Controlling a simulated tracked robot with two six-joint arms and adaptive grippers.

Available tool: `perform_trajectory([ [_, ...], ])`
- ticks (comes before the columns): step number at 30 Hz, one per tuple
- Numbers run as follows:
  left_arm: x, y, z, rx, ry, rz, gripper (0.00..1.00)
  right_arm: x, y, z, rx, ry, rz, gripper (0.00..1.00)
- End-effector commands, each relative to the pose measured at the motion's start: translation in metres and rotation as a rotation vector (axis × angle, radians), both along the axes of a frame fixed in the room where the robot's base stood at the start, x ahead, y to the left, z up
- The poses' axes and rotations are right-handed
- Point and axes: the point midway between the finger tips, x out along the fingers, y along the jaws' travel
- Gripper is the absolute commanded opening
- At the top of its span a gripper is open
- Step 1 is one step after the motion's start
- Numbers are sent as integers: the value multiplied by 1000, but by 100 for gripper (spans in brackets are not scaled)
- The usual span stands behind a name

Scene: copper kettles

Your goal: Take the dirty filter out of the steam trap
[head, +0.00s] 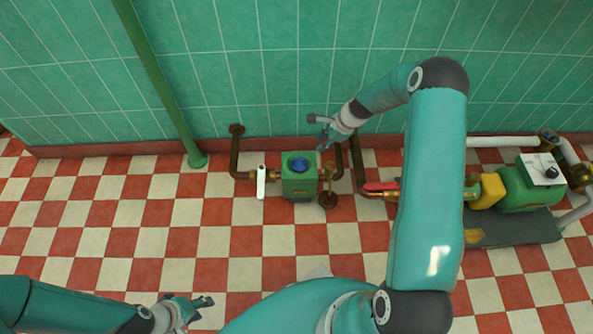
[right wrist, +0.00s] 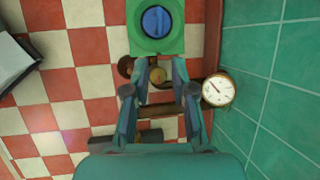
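The steam trap (head: 299,186) is a green box on a pipe run by the wall, with a blue round part (head: 298,164) at its top. I cannot tell whether the disc is a cap or the filter. My right gripper (right wrist: 161,68) is open and empty, with its fingers pointing towards the trap, apart from the blue disc. Brass pipework shows between and below the fingers. My left gripper (head: 204,308) looks open and empty, low over the floor at lower left.
A white lever (head: 261,182) stands left of the trap, a brown handwheel (head: 328,201) to its right. A red lever (head: 381,186) is farther right. A pressure gauge (right wrist: 218,89) is near the right finger. A green pump (head: 520,190) stands at right. The left floor is clear.

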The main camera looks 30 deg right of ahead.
Motion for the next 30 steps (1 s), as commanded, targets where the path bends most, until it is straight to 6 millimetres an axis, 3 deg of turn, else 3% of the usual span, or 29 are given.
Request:
perform_trajectory([
  [12,0,0,-26,0,0,0,40,29,20,-78,3,2,-4,25],
  [23,0,0,-35,0,0,0,40,41,26,-104,1,1,-4,25],
  [30,0,0,-52,0,0,0,40,55,37,-133,2,1,-1,25],
])
